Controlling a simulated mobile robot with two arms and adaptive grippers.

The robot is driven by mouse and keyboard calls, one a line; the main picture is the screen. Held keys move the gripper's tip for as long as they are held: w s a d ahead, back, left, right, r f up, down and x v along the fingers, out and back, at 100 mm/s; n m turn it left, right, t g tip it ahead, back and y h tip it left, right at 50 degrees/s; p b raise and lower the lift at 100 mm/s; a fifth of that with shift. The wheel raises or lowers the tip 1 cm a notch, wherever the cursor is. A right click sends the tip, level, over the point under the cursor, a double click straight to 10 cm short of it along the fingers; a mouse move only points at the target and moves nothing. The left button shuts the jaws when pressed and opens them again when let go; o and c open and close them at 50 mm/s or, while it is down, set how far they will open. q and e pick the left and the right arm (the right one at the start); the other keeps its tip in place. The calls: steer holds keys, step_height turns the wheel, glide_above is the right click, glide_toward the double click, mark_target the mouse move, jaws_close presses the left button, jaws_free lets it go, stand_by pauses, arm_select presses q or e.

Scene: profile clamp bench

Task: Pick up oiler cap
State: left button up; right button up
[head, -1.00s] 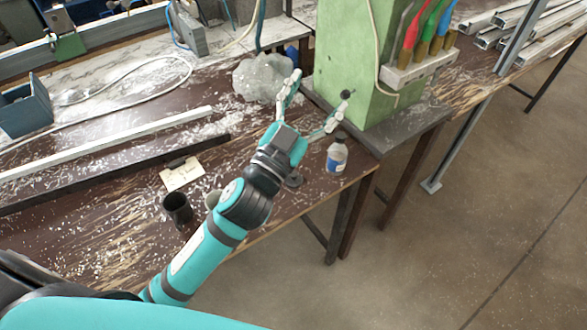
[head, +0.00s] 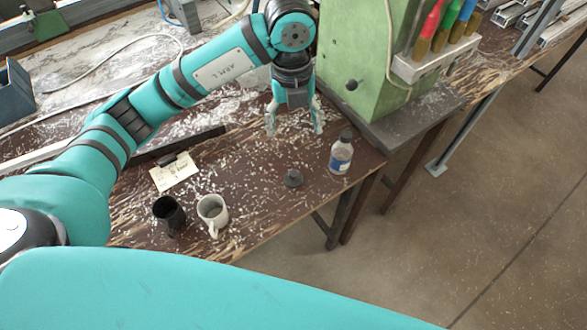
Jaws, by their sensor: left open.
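The oiler cap (head: 292,178), a small dark grey round piece with a wide base and a narrow raised top, sits on the brown bench (head: 262,205) near its front edge. My left gripper (head: 294,130) points down above the bench, farther back than the cap. Its two fingers are spread wide with nothing between them. The cap is apart from the fingers and in full view. My right gripper is not in view.
A bottle with a blue label (head: 341,153) stands to the right of the cap. A white mug (head: 213,214) and a black cup (head: 168,215) stand to its left, near a paper note (head: 174,173). A green machine column (head: 362,60) rises behind. Metal shavings litter the bench.

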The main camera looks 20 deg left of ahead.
arm_select(q)
steer(key=p, duration=0.3)
glide_toward(293, 171)
steer(key=f, duration=0.3)
steer(key=w+f, duration=0.1)
steer(key=f, duration=0.1)
steer(key=shift+a+f, duration=0.15)
steer(key=shift+f, duration=0.05)
steer(key=f+p, duration=0.1)
steer(key=f, duration=0.1)
steer(key=s+f, duration=0.1)
steer(key=f, duration=0.1)
steer(key=shift+p, duration=0.4)
steer(key=shift+w+f, duration=0.15)
steer(key=shift+f, duration=0.55)
steer(key=c, duration=0.9)
steer(key=shift+r, duration=0.1)
